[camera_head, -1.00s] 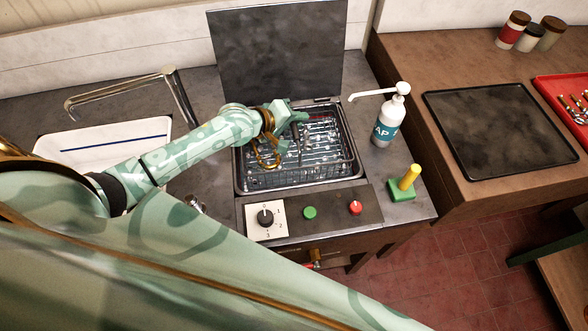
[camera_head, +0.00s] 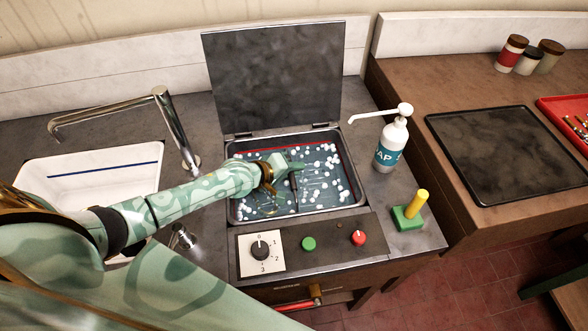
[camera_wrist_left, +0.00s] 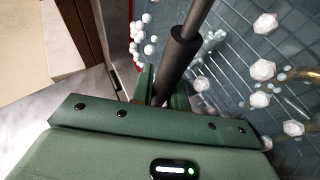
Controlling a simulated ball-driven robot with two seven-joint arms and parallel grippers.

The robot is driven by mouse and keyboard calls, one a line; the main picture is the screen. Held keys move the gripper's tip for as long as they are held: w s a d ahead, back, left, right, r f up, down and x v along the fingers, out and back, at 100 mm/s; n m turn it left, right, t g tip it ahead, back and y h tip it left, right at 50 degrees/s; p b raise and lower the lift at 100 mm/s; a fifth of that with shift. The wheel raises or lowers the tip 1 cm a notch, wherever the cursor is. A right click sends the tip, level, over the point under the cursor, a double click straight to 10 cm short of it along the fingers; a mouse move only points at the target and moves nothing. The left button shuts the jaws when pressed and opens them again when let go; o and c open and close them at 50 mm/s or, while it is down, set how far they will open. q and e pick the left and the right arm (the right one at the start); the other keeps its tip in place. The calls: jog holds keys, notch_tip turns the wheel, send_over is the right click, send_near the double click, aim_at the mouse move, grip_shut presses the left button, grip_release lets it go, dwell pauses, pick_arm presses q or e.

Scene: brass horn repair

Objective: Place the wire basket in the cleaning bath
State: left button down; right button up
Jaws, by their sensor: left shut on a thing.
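The cleaning bath (camera_head: 361,190) is a rectangular tank sunk in the counter, with a red line along its inner wall and white balls floating on its liquid. Its dark lid (camera_head: 275,80) stands open behind it. My left gripper (camera_head: 291,171) reaches over the bath from the left. It is shut on the dark grip of the wire basket's handle. The wire basket (camera_wrist_left: 232,72) shows in the left wrist view as a mesh under the liquid, below the grip. In the head view the basket is mostly hidden by liquid and balls; whether it touches the bottom I cannot tell. My right gripper is not in view.
A control panel with a dial (camera_head: 260,250), a green button (camera_head: 309,243) and a red button (camera_head: 358,238) lies in front. A soap bottle (camera_head: 391,145) and a green block with a yellow peg (camera_head: 409,216) stand right. A faucet (camera_head: 172,125) and sink (camera_head: 90,172) are left.

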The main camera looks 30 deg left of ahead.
pick_arm(q)
jog(key=c, duration=1.8)
grip_release()
jog(key=shift+f, duration=0.15)
jog(key=o, duration=0.4)
jog(key=shift+o, duration=0.2)
jog(key=p+v, duration=0.4)
jog(key=v, duration=0.8)
jog(key=shift+r, duration=0.2)
